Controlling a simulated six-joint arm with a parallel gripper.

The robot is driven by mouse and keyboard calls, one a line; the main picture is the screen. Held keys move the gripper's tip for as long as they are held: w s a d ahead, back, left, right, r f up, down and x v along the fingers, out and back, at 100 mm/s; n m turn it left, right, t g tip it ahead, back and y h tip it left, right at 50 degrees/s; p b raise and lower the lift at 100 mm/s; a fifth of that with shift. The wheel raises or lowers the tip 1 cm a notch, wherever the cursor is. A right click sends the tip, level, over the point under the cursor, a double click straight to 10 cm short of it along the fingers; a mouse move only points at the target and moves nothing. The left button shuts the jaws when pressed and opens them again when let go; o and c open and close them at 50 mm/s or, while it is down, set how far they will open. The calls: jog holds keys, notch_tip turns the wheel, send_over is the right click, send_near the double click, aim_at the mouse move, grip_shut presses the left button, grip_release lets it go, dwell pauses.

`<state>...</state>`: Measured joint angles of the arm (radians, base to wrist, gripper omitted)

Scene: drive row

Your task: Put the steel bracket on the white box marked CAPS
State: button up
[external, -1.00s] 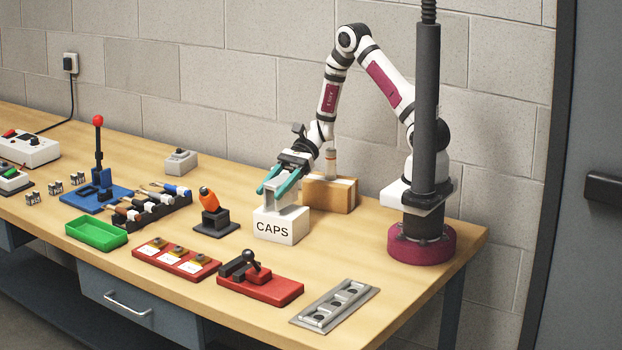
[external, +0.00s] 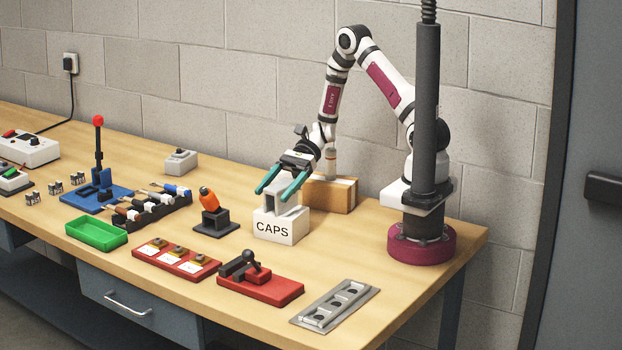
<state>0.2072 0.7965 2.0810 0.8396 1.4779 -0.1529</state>
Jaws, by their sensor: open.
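The white box marked CAPS (external: 273,229) stands on the workbench in front of my arm. The grey steel bracket (external: 286,207) rests upright on top of the box. My gripper (external: 280,190) is just above and around the upper part of the bracket. Its two teal fingers are spread open, one on each side of the bracket, and the gripper partly hides the bracket's top.
An orange-handled tool in a black stand (external: 211,213) is to the left. A red fixture (external: 260,284) and a metal plate (external: 335,304) lie in front. Bare bench separates them.

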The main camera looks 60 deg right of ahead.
jog(key=v, duration=1)
jog(key=s+a+r+n+g+h, duration=0.25)
jog(key=s+r+n+h, duration=0.4)
jog(key=s, duration=0.45)
jog(key=s+d+n+t+h, duration=0.1)
jog(key=s+n+h, duration=0.1)
jog(key=s+n, duration=0.1)
jog(key=s+d+r+n+t+h, duration=0.1)
jog(key=s+d+n+h, duration=0.1)
jog(key=s, duration=0.4)
jog(key=shift+d+r+n+h, duration=0.3)
jog(key=shift+n+h, duration=0.15)
jog(key=shift+h, duration=0.2)
